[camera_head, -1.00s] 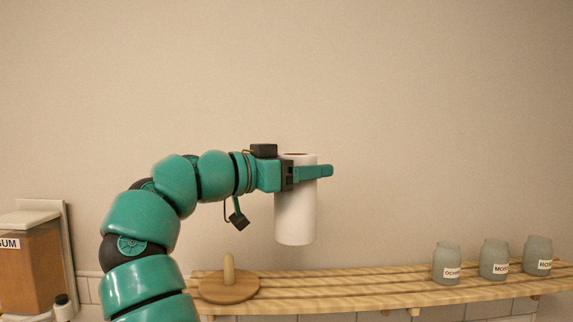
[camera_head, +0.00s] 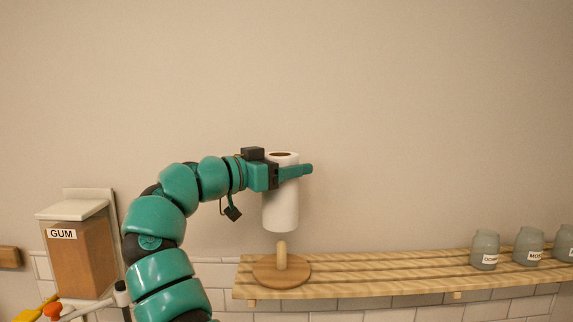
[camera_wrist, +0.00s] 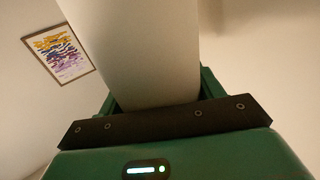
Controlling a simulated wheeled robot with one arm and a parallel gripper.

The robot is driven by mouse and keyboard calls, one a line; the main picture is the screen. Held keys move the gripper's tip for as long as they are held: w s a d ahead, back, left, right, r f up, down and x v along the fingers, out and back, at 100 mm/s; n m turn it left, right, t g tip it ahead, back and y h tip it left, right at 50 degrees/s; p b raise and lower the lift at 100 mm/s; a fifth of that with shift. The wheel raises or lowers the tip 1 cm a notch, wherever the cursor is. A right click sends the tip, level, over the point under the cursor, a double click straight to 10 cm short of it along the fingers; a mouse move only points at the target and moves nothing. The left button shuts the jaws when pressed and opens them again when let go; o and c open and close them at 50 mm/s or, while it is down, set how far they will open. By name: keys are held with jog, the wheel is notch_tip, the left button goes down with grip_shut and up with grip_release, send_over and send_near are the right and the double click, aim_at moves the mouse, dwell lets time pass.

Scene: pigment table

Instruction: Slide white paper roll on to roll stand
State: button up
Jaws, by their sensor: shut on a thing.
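The white paper roll (camera_head: 281,212) is upright in the head view, with its brown core showing at the top. My gripper (camera_head: 292,172) is shut around its upper part. The roll stand (camera_head: 283,273) is a round wooden base with a short wooden peg, on the slatted shelf. In the head view the roll's lower end appears just above the peg's tip, with a small gap. The depth offset between them is hard to tell. In the wrist view the roll (camera_wrist: 150,50) fills the space between the fingers of my gripper (camera_wrist: 155,88); the stand is not seen there.
The slatted wooden shelf (camera_head: 400,268) runs right from the stand, mostly bare. Several frosted jars (camera_head: 485,250) stand at its right end. A container labelled GUM (camera_head: 80,258) is at the left. A framed picture (camera_wrist: 58,53) hangs on the wall in the wrist view.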

notch_tip(320, 180, down, 9)
jog(key=b, duration=0.1)
dwell(1.0)
jog(key=shift+d, duration=0.1)
jog(key=o, duration=1.1)
jog(key=b+v, duration=0.6)
jog(key=v, duration=1.1)
jog(key=shift+s, duration=0.15)
